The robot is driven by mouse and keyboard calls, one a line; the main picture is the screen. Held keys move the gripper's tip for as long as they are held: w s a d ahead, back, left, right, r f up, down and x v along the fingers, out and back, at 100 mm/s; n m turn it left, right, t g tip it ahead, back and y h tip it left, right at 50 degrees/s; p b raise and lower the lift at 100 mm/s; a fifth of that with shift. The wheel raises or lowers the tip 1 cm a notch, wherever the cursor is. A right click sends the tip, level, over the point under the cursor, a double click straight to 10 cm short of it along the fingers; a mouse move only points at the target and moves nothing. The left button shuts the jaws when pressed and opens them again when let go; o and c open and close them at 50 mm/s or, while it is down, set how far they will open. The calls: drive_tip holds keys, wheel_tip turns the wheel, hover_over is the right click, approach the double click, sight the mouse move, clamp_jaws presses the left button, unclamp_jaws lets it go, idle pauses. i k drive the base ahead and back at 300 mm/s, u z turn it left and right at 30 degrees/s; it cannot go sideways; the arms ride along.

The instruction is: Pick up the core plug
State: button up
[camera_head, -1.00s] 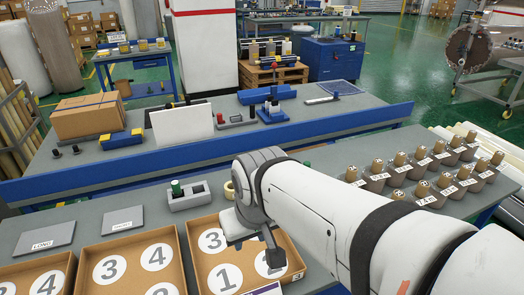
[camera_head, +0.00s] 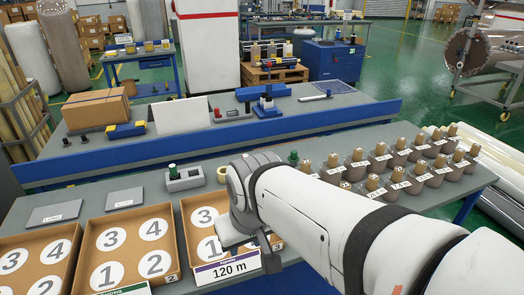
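No piece is marked as the core plug, and I cannot tell for sure which one it is. A small green-topped piece (camera_head: 172,170) stands upright in a grey block (camera_head: 186,180) on the near table. A second small green piece (camera_head: 293,157) shows just behind my arm. Tan-topped pieces (camera_head: 374,183) stand in grey labelled cups at the right. My gripper (camera_head: 264,242) is low over the right-hand numbered tray (camera_head: 185,232). My own arm hides most of it, and no held object shows.
Two more numbered trays (camera_head: 79,262) lie to the left, with grey plates (camera_head: 124,197) behind. A purple-edged "120 m" sign (camera_head: 224,269) stands at the right tray's front. A tape ring (camera_head: 224,173) lies near the block. A long blue rail (camera_head: 200,147) edges the farther table.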

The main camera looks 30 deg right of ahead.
sight(294, 158)
drive_tip(key=u, duration=0.05)
drive_tip(key=k, duration=1.25)
drive_tip(key=z, duration=0.7)
drive_tip(key=i, duration=1.65)
drive_tip(key=u, duration=0.95)
drive_tip(key=k, duration=0.95)
drive_tip(key=z, duration=0.35)
